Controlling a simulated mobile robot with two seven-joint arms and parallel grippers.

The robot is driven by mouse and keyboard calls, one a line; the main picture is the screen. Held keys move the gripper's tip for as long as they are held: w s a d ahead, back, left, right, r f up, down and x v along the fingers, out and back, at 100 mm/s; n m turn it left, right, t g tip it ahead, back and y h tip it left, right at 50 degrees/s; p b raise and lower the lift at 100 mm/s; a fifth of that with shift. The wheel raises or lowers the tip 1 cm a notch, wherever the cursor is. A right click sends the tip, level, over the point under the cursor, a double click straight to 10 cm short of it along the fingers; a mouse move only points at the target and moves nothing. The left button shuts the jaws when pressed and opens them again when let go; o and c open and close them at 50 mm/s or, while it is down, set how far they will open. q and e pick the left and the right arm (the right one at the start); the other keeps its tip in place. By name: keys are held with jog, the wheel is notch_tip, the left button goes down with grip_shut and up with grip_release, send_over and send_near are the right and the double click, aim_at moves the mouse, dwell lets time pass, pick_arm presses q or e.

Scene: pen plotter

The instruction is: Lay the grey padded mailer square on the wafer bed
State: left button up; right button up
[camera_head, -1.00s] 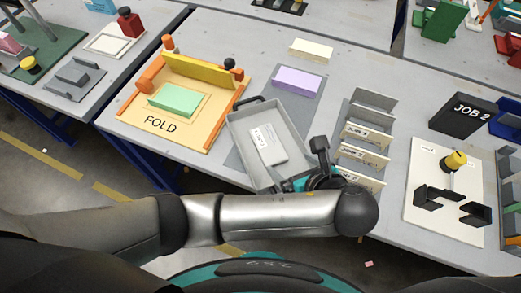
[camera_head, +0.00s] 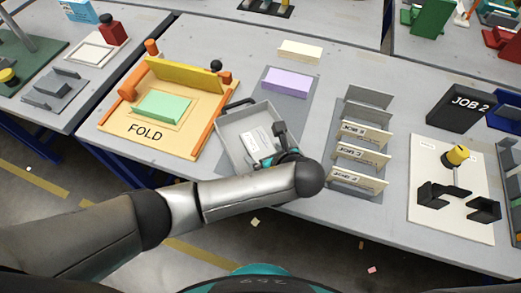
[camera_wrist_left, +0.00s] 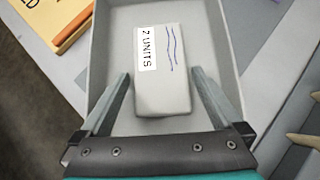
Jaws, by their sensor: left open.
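The grey padded mailer (camera_head: 263,144) lies in a grey open tray (camera_head: 226,134) in the head view. In the left wrist view the mailer (camera_wrist_left: 165,95) has a white "UNITS" label and blue scribbled lines. My left gripper (camera_head: 279,142) is over the tray's near right part. In the left wrist view its open fingers (camera_wrist_left: 161,80) show on either side of the mailer's near end, with gaps between; their height above it is unclear. I cannot tell for certain which thing is the wafer bed. My right gripper is not in view.
An orange FOLD board (camera_head: 186,139) with a green block stands left of the tray. A rack of upright cards (camera_head: 360,157) stands to its right. A purple block (camera_head: 287,80) lies behind. A white board (camera_head: 425,160) with black brackets and a yellow-topped part is farther right.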

aim_at(265, 155)
pick_arm(q)
jog(key=shift+w+a+f, duration=0.1)
jog(key=shift+w+f, duration=0.05)
jog(key=shift+w, duration=0.05)
jog(key=c, duration=1.2)
jog(key=shift+r+p, duration=3.25)
jog(key=shift+r, duration=6.8)
jog(key=shift+c, duration=0.2)
